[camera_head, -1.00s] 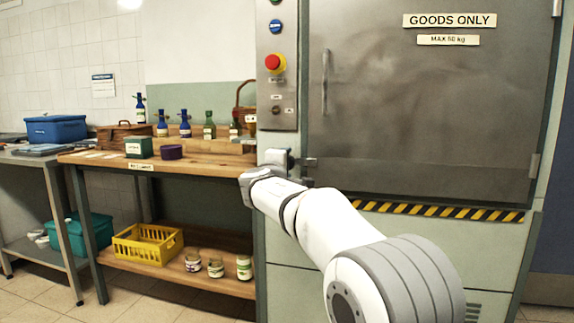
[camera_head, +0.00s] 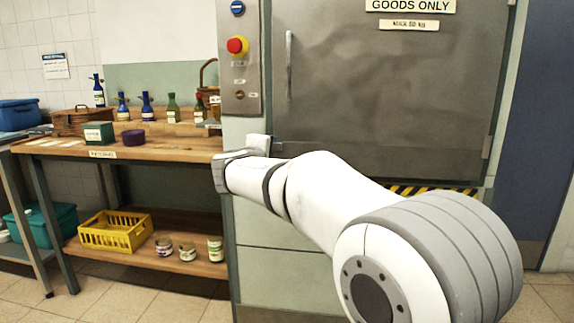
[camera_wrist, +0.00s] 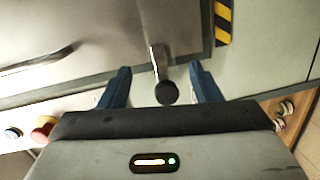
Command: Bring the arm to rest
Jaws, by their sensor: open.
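My arm reaches across the head view from lower right to the front of the goods lift, with my gripper end (camera_head: 238,165) beside the lower left of its metal door (camera_head: 385,90). The fingers are hard to make out there. In the wrist view my gripper (camera_wrist: 160,70) is open, its two blue fingers wide apart. A metal latch lever with a black round knob (camera_wrist: 167,93) shows between the fingers. I cannot tell whether either finger touches it. Nothing is seen gripped.
A control panel with a red button (camera_head: 237,46) is above my gripper. To the left, a wooden bench (camera_head: 180,150) holds several bottles, a green box (camera_head: 99,133) and a purple bowl (camera_head: 133,138). A yellow crate (camera_head: 115,232) and jars stand on its lower shelf.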

